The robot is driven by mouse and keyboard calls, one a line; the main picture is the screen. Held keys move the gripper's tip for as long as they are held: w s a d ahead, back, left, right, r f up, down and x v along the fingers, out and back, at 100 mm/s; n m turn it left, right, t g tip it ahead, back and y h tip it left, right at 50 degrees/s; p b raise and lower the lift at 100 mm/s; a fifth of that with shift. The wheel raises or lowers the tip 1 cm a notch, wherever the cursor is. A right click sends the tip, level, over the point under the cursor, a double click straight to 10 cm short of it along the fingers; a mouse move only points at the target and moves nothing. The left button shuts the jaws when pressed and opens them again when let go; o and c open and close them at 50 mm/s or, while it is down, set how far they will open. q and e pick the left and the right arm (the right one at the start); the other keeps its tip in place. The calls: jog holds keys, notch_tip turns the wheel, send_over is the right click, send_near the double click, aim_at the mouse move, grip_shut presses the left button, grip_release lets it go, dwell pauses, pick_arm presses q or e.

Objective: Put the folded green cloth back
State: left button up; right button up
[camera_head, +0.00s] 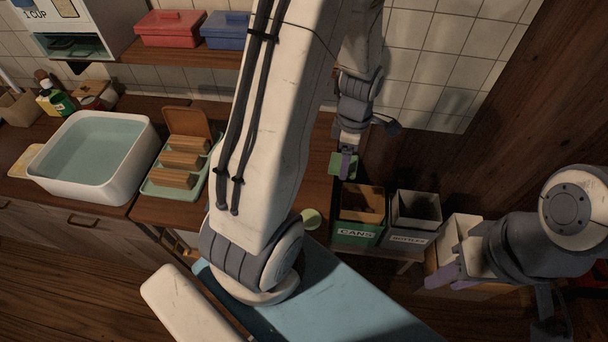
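A small flat green piece, which looks like the folded green cloth (336,160), shows at the right end of the wooden counter. My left gripper (347,166) points down right at it, and its fingers cover part of it. The fingers are seen edge-on, so I cannot tell whether they are shut on the cloth or whether it rests on the counter. My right gripper (456,252) is at the right, its fingers apart and pointing left, in front of a pale bin. It looks empty and is well away from the cloth.
A green CANS bin (356,233) and a grey bin (415,238) stand below the counter end. A white basin of water (143,178) and a green rack with wooden blocks (160,190) stand on the counter. Red (170,28) and blue boxes (226,30) sit on a shelf.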

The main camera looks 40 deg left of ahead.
pick_arm(q)
jog(key=shift+a+n, duration=0.15)
jog(key=shift+n, duration=0.25)
jog(key=shift+s+a+f, duration=0.1)
jog(key=shift+a+f, duration=0.05)
jog(key=shift+a, duration=0.2)
jog(key=a+f, duration=0.2)
jog(key=a, duration=0.1)
jog(key=a+f+p, duration=0.1)
jog(key=a+f, duration=0.1)
jog(key=a, duration=0.2)
jog(key=s+a+f+p, duration=0.1)
jog(key=a+f, duration=0.1)
jog(key=a, duration=0.2)
jog(key=shift+f, duration=0.4)
notch_tip(320, 180, down, 3)
jog(key=shift+d+f+p, duration=0.1)
jog(key=shift+p, duration=0.45)
jog(key=shift+f, duration=0.3)
jog(key=shift+f, duration=0.1)
jog(key=o, duration=1.5)
jog(key=shift+o, duration=0.2)
